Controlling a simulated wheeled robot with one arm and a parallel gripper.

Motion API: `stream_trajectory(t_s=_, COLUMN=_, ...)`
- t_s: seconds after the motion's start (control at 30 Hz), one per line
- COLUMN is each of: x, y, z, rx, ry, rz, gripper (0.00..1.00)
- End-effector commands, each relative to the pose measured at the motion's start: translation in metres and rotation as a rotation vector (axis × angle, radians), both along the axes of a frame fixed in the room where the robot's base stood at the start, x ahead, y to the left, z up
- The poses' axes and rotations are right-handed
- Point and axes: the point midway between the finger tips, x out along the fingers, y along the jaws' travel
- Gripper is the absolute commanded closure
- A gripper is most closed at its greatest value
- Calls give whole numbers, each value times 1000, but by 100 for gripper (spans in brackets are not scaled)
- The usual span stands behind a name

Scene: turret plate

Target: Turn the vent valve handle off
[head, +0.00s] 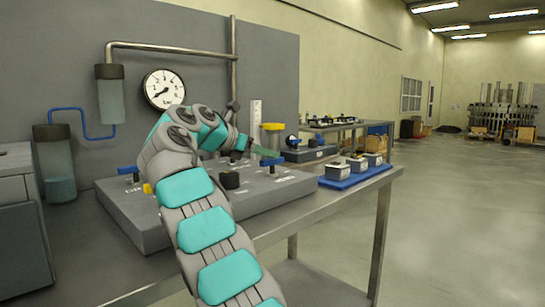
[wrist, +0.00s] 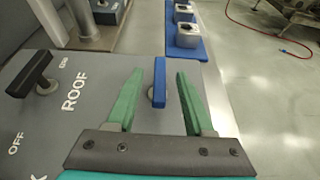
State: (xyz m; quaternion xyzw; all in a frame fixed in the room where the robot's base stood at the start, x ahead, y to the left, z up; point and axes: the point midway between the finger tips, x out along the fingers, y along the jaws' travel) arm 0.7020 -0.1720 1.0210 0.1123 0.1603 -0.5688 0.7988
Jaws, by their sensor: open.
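A blue lever handle (wrist: 160,82) on the grey plate (wrist: 85,85) stands between my open green fingers in the wrist view. It points lengthwise away from my gripper (wrist: 159,74); its label is not visible. Contact with either finger cannot be told. In the head view my gripper (head: 264,151) is over the right part of the plate (head: 160,222), close to the blue handle (head: 272,161). A black handle (wrist: 30,74) beside the lettering "ROOF" and "OFF" is to the left in the wrist view. Which handle is the vent valve cannot be read.
Another blue handle (head: 128,169) and a black knob (head: 230,180) are on the plate. A blue tray (head: 352,178) with small grey blocks sits to the right. A pressure gauge (head: 164,89) and a yellow-topped cylinder (head: 272,136) stand behind.

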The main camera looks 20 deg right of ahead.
Motion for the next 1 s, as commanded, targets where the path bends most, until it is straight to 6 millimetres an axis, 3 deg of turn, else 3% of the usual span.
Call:
stream_trajectory(t_s=0.03, x=-2, y=10, z=3, rx=2, ry=-4, rz=5, gripper=48)
stream_trajectory(t_s=0.4, x=-8, y=26, z=12, rx=0, ry=-4, rz=3, gripper=48)
stream_trajectory(t_s=1.0, x=-10, y=27, z=12, rx=0, ry=-2, rz=0, gripper=48)
